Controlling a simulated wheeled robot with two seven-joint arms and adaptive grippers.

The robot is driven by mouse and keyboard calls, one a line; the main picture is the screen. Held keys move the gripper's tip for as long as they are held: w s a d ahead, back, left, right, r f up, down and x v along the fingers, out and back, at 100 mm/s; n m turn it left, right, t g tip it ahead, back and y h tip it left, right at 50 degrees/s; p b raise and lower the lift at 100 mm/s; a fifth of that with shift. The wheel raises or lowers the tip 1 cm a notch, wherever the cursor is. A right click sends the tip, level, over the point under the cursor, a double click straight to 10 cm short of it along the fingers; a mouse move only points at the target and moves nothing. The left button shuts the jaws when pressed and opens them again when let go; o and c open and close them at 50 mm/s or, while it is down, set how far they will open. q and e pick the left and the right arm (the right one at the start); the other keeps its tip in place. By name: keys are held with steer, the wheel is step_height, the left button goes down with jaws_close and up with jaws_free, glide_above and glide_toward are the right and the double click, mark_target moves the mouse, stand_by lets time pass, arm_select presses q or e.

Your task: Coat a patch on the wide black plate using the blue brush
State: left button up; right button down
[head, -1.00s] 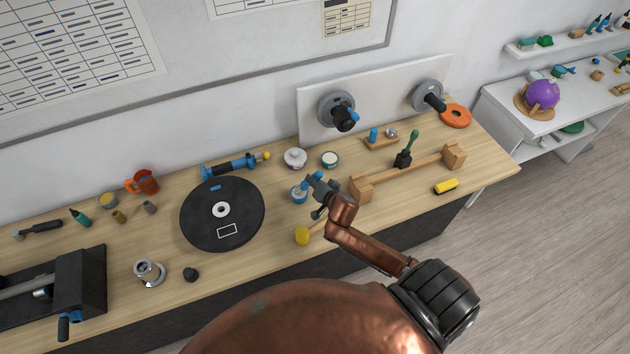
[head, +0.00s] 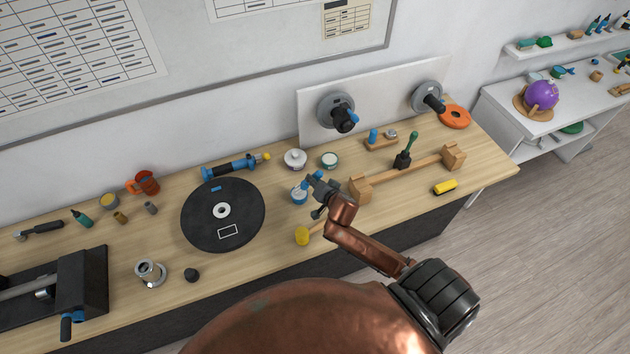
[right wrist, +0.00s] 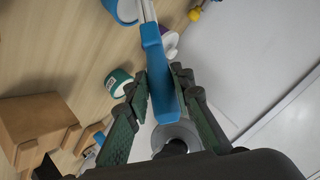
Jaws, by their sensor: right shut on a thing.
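The wide black plate (head: 195,225) lies flat on the wooden bench, with a white hub, a small blue mark and a white outlined rectangle (head: 229,231) on its near part. My right gripper (head: 316,184) is right of the plate, by a small blue-and-white pot (head: 299,196). In the right wrist view its fingers (right wrist: 161,80) are shut on the blue handle of the brush (right wrist: 155,45). The brush's metal part runs out of the top of that view, beside the blue-and-white pot (right wrist: 122,10); its bristles are hidden there. My left gripper is not in view.
A white-lidded jar (head: 295,159) and a green-banded jar (head: 330,160) stand behind the gripper. A blue tool (head: 231,166) lies behind the plate.

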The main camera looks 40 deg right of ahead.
mark_target(314, 175)
steer(key=shift+r+p, duration=1.55)
steer(key=shift+r, duration=0.3)
steer(key=shift+r+p, duration=0.35)
steer(key=shift+r, duration=0.75)
steer(key=w+a+r+n+y+b, duration=0.1)
steer(key=w+a+r+b, duration=0.2)
steer(key=a+b, duration=0.45)
steer(key=w+a+r+b, duration=0.3)
steer(key=a+r+b, duration=0.1)
steer(key=a+b, duration=0.4)
steer(key=s+a+r+n+y+b, duration=0.1)
steer(key=s+a+b, duration=0.3)
steer(key=b, duration=0.4)
steer(key=shift+a+r+b, duration=0.3)
steer(key=shift+a, duration=0.4)
